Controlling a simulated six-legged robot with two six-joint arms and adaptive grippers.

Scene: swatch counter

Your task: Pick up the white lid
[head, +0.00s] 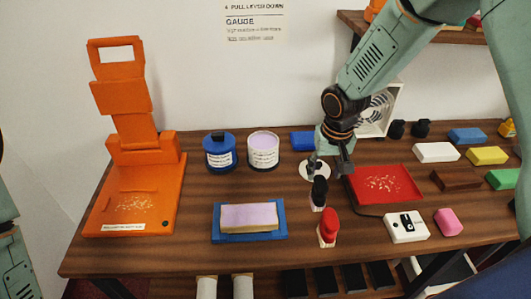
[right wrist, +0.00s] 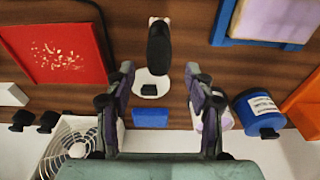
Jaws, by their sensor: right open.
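The white lid (head: 312,176) is a flat round disc lying on the wooden counter, with a small dark knob on top. My right gripper (head: 330,164) is above it, pointing down, and partly covers it in the head view. In the right wrist view the lid (right wrist: 138,84) shows between and beyond the two spread fingertips of the right gripper (right wrist: 160,78). The fingers are open and empty, apart from the lid. A black-handled stamp (head: 320,190) stands close in front of the lid. My left gripper is not in view.
A lilac-filled tub (head: 264,152) and a blue-lidded tub (head: 220,155) stand left of the lid. A blue block (head: 301,141) lies behind it. A red tray (head: 385,185) is at right, a red-handled stamp (head: 329,228) in front. An orange press (head: 130,150) stands far left.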

